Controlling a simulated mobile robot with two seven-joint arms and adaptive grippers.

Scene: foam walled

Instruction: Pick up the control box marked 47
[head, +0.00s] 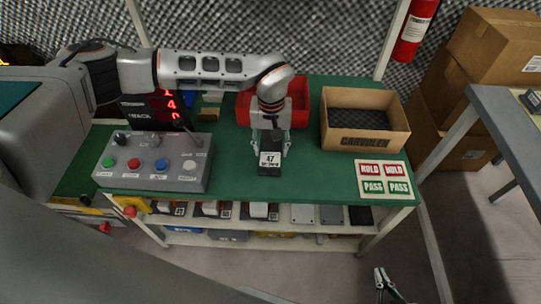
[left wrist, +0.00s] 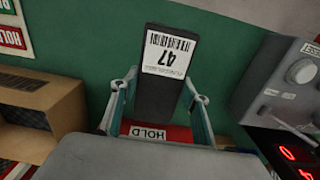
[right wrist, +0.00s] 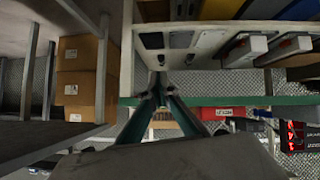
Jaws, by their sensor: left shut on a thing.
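The control box marked 47 (head: 269,167) is a dark, narrow box with a white label, at the middle of the green table. It also shows in the left wrist view (left wrist: 158,95), with its label upside down. My left gripper (head: 269,143) is shut on it, one finger on each side. I cannot tell whether the box touches the table top. My right gripper (head: 381,274) is low in front of the table at the right, its fingertips together and empty; they also meet in the right wrist view (right wrist: 159,88).
A grey button panel (head: 152,175) stands left on the table. A red HOLD bin (head: 299,102) and a cardboard CARVOLEN box (head: 365,143) stand behind. HOLD/PASS labels (head: 384,180) lie at right. A lower shelf (head: 290,243) holds several similar boxes. Green table surface in front is clear.

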